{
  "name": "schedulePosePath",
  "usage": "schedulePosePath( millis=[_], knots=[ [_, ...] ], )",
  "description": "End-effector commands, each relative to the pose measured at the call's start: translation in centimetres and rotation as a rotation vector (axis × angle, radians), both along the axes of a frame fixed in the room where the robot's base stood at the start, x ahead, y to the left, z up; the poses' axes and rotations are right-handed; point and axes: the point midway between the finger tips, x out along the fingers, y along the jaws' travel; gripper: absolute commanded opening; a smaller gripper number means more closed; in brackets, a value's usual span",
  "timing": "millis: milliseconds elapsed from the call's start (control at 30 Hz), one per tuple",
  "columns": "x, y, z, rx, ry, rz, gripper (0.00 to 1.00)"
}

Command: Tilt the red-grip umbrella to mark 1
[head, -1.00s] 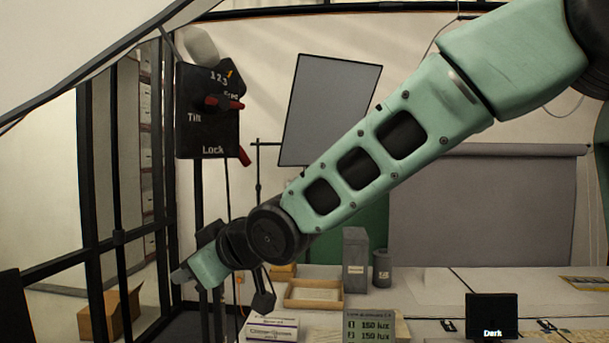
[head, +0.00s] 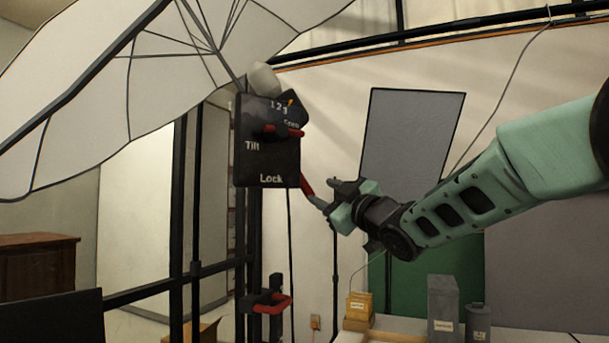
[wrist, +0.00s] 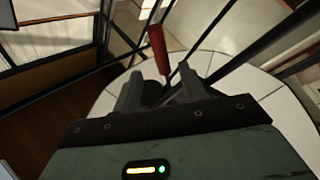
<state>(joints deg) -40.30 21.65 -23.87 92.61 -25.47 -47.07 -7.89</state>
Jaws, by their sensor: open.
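The white umbrella (head: 75,100) spreads open at the upper left of the head view. Its black tilt head (head: 262,165) carries the words Tilt and Lock and the marks 1 2 3 (head: 279,106). A yellow pointer (head: 290,103) sits by the marks, at their right end. A red grip (head: 290,132) sticks out beside Tilt, and a red lever (head: 307,186) hangs by Lock. My gripper (head: 328,196) is close to the right of this lever. In the wrist view a red handle (wrist: 158,48) stands just past the open fingers (wrist: 160,86); contact is unclear.
Another red-handled clamp (head: 272,305) sits lower on the black stand. A grey panel (head: 412,135) stands behind my arm. A table with a yellow box (head: 359,306) and grey containers (head: 442,305) is at lower right. A dark cabinet (head: 38,272) is at left.

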Motion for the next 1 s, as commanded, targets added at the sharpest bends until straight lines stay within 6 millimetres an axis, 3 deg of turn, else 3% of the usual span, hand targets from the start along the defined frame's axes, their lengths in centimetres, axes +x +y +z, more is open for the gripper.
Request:
schedulePosePath(
  millis=[400,900,1000],
  knots=[
    [5.6,4.7,2.5,-0.002,0.0,0.0,0.42],
    [6.7,5.6,2.7,0.001,0.002,-0.001,0.42],
    [6.7,5.6,2.7,0.001,0.002,-0.001,0.17]
  ],
)
